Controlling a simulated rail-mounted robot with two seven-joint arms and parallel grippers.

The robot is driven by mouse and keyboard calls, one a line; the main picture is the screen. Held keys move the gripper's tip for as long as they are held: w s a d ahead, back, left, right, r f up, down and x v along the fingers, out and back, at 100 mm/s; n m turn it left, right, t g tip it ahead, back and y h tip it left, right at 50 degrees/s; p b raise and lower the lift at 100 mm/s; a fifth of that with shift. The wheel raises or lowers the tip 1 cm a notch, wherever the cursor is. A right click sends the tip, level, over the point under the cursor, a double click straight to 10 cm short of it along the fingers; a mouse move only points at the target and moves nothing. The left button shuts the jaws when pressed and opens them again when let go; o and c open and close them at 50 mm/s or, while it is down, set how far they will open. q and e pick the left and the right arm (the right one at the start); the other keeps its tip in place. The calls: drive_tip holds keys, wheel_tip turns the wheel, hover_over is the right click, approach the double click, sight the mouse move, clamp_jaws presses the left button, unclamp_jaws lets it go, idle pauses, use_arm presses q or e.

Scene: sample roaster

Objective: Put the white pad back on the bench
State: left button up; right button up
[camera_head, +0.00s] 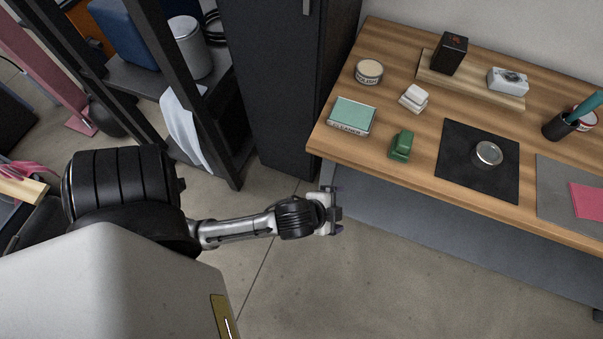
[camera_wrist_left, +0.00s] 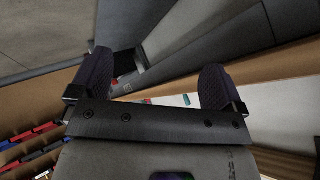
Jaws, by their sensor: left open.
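The wooden bench (camera_head: 436,125) stands at the right in the head view. A small white stacked block (camera_head: 413,98) lies on its left part, between a round tin and a green object; I cannot tell whether it is the white pad. My left gripper (camera_head: 334,211) is off the bench's front left corner, over the floor. In the left wrist view the two dark fingers of the left gripper (camera_wrist_left: 155,80) are wide apart with nothing seen held between them. My right gripper is not in view.
The bench also holds a mint box (camera_head: 352,116), a green object (camera_head: 401,146), a black mat (camera_head: 461,174) with a round tin, and a wooden stand (camera_head: 480,86). A dark cabinet (camera_head: 282,80) and a shelf rack with a hanging white cloth (camera_head: 188,130) stand left of it.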

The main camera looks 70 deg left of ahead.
use_arm(q)
drive_tip(key=s+f+n+g, duration=0.1)
drive_tip(key=s+n+g, duration=0.1)
drive_tip(key=s, duration=0.4)
drive_tip(key=s+d+f+n+g+h, duration=0.1)
drive_tip(key=s+f+n+g, duration=0.1)
drive_tip(key=s, duration=0.4)
drive_tip(key=shift+f+n+g+h, duration=0.25)
drive_tip(key=shift+n+g+h, duration=0.05)
drive_tip(key=shift+g, duration=0.4)
